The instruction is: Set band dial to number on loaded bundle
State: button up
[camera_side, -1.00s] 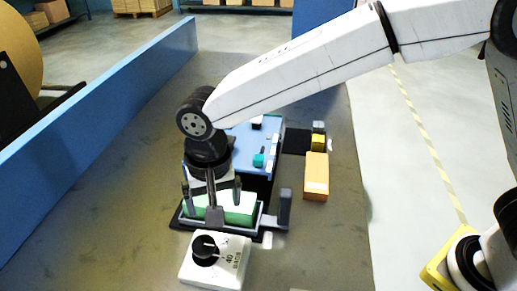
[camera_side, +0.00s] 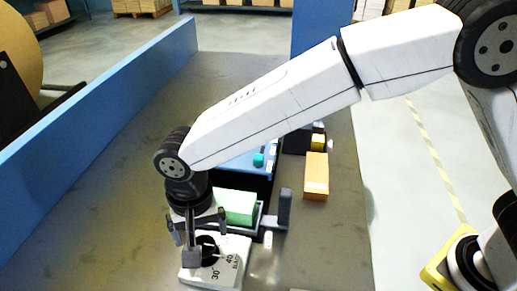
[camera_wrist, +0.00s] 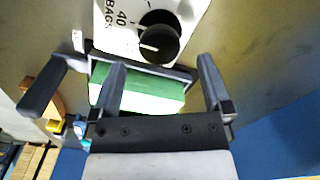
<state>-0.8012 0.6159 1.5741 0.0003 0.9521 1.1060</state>
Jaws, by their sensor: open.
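In the side view my gripper (camera_side: 195,238) partly covers the knob and points down over the dial's left part. In the wrist view my open gripper (camera_wrist: 162,70) has its empty fingers apart, with the knob beyond the tips. A white pointer line shows on the knob; its exact setting is unclear. The green bundle (camera_side: 236,206) lies in a dark tray behind the dial. No number is readable on it.
A dark upright post (camera_side: 284,208) stands at the tray's right end. A blue machine (camera_side: 262,163) is behind the tray and an orange-brown box (camera_side: 316,176) to its right. A blue wall (camera_side: 95,105) runs along the left. Grey table is clear left of the dial.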

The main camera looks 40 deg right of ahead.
aim_at(203, 244)
jog(key=shift+f, duration=1.65)
jog(key=shift+c, duration=0.3)
jog(key=c, duration=1.2)
jog(key=shift+n, duration=0.4)
jog(key=n, duration=0.9)
